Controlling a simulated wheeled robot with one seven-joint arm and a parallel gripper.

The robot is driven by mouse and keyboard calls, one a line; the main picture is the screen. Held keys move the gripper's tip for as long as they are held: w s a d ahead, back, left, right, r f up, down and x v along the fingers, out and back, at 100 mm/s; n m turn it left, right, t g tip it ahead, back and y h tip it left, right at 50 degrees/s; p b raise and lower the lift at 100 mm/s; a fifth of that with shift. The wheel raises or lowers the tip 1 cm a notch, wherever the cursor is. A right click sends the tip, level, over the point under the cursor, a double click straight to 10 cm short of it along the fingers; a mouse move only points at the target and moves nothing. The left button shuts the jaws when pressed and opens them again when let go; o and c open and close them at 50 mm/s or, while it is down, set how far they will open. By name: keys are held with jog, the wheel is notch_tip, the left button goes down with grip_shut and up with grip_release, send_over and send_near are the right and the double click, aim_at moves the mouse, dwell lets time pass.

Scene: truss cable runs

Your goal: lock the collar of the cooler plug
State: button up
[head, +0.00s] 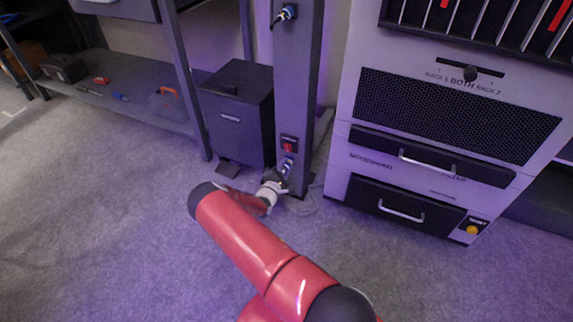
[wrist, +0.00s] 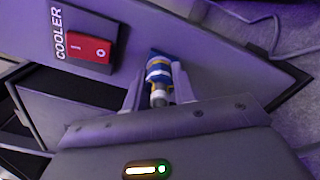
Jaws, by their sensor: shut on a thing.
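The cooler plug (wrist: 158,76) is a blue and white cylinder with a grey rear end, seated against the dark post (wrist: 125,25). My gripper (wrist: 155,95) is shut on it, one finger on each side. In the head view my gripper (head: 279,183) reaches the plug (head: 287,166) low on the post. The red rocker switch (wrist: 89,49) sits beside it, marked COOLER. The switch also shows in the head view (head: 288,147), just above the plug. The fingers hide part of the plug, and I cannot tell how the collar is turned.
A dark box-shaped unit (head: 240,112) stands just left of the post. A rack cabinet (head: 440,130) with drawers stands to the right. Another blue connector (head: 285,14) is higher on the post. A thin cable (head: 302,208) lies on the carpet at the post's foot. Carpet in front is clear.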

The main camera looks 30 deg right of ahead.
jog(key=shift+w+d+r, duration=0.1)
jog(key=shift+r, duration=0.05)
jog(key=o, duration=1.1)
jog(key=shift+c, duration=0.2)
jog(key=shift+p+v, duration=1.1)
jog(key=shift+v, duration=1.55)
